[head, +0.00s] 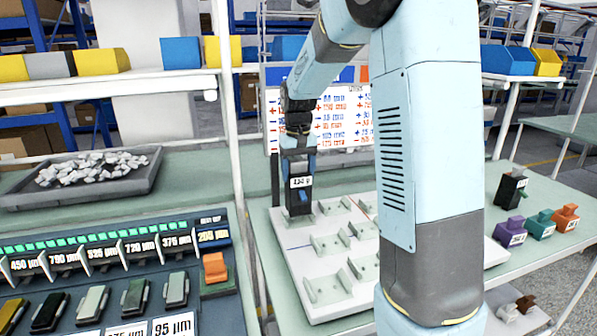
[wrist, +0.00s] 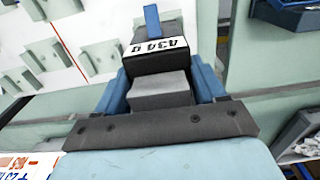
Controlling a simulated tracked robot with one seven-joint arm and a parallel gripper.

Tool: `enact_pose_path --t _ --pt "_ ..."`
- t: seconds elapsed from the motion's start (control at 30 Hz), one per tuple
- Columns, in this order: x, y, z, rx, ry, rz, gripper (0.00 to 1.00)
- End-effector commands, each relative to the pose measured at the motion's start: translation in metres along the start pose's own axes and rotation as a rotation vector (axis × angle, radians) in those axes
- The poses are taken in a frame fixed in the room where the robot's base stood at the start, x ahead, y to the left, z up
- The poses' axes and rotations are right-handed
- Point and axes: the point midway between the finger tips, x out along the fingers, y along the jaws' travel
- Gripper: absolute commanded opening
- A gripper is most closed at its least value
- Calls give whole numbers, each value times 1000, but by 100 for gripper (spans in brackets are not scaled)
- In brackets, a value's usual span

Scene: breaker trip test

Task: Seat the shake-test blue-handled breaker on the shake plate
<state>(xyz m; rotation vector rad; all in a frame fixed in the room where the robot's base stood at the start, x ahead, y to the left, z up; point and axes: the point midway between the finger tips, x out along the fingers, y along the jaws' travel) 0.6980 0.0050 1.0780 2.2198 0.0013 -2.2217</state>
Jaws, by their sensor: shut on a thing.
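My gripper (head: 299,166) points down over the far left corner of the white shake plate (head: 290,258). It is shut on the blue-handled breaker (head: 299,205), a dark block with a white label and a short blue handle. In the wrist view the breaker (wrist: 158,62) sits between the two blue fingers of my gripper (wrist: 161,82), its blue handle at the far end. The shake plate (wrist: 85,20) carries several pale green brackets (head: 330,243). The breaker's lower end is at the plate's far left corner; I cannot tell whether it is in a bracket.
A black breaker (head: 510,190) and purple (head: 509,232), teal (head: 541,223) and orange (head: 566,217) ones stand on the right bench. A labelled rack (head: 110,250) with several coloured blocks is at left. A grey tray (head: 95,180) holds white pieces. A sign board (head: 345,115) stands behind the plate.

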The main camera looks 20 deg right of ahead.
Motion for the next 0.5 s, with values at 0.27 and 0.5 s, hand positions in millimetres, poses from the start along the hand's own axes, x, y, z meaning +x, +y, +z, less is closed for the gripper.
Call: enact_pose_path --t 0.27,0.5 --pt "4 -1 0 -1 1 0 0" --pt "9 -1 0 -1 1 0 0"
